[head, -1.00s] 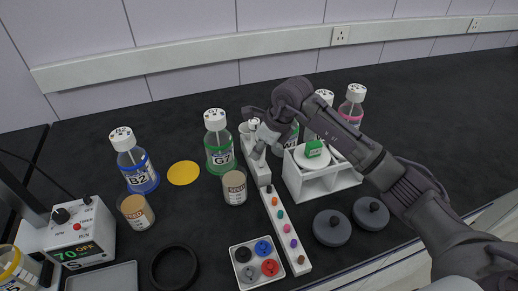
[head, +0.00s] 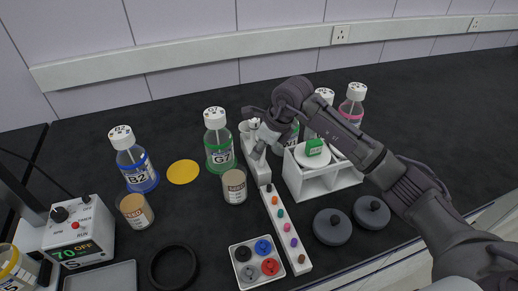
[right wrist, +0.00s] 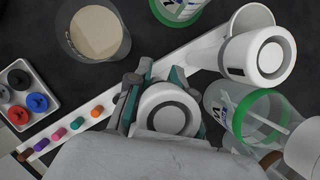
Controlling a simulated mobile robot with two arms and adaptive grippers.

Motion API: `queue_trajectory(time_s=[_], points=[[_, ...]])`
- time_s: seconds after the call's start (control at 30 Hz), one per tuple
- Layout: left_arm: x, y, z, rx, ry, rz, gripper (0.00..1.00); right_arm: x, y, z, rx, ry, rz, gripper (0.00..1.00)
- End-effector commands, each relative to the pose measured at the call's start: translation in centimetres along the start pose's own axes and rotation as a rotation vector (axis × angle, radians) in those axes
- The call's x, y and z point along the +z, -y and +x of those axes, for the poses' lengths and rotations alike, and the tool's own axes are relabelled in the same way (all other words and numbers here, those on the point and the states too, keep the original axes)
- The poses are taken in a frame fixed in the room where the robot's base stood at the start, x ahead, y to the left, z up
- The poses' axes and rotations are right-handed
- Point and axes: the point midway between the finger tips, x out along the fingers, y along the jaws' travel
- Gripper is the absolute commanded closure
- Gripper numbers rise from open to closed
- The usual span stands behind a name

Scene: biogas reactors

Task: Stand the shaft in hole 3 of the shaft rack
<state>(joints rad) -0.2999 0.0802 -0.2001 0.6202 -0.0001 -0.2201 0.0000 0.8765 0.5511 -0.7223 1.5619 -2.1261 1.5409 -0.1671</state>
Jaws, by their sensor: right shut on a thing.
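My right gripper (right wrist: 150,95) is shut on a white round-topped part with a grey ring, which I take to be the shaft (right wrist: 168,110); I see it nearly end-on. In the head view the right gripper (head: 259,146) is over a narrow white rack (head: 251,166), which I take to be the shaft rack. A similar white round-topped part (right wrist: 258,52) stands farther along the rack in the wrist view. The shaft's lower end and the hole beneath it are hidden, so I cannot tell whether it is seated. My left gripper is not in view.
A green-ringed bottle (right wrist: 258,115) stands close right of the held part in the wrist view. A beige-filled beaker (head: 234,186) and bottle G7 (head: 218,143) stand left of the rack. A strip of coloured plugs (head: 286,229) lies in front; a white bottle holder (head: 318,184) stands right.

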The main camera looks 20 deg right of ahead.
Motion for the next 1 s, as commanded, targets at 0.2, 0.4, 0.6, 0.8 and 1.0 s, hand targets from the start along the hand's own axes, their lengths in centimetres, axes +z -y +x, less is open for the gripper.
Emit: queue_trajectory(time_s=[0.2, 0.4, 0.6, 0.8, 1.0], points=[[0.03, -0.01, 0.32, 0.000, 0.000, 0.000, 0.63, -0.14, 0.02, 0.26, 0.000, -0.001, 0.000, 1.00], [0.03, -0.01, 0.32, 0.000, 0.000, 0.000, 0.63, -0.15, 0.01, 0.27, 0.000, -0.002, 0.000, 1.00], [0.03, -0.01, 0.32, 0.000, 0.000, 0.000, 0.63, -0.17, 0.00, 0.28, 0.000, -0.002, 0.000, 0.64], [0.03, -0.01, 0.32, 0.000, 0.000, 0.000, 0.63, -0.14, 0.01, 0.26, 0.000, -0.001, 0.000, 0.50], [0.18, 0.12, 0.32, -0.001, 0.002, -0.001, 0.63, -0.13, 0.02, 0.15, 0.000, -0.001, 0.000, 0.50]])
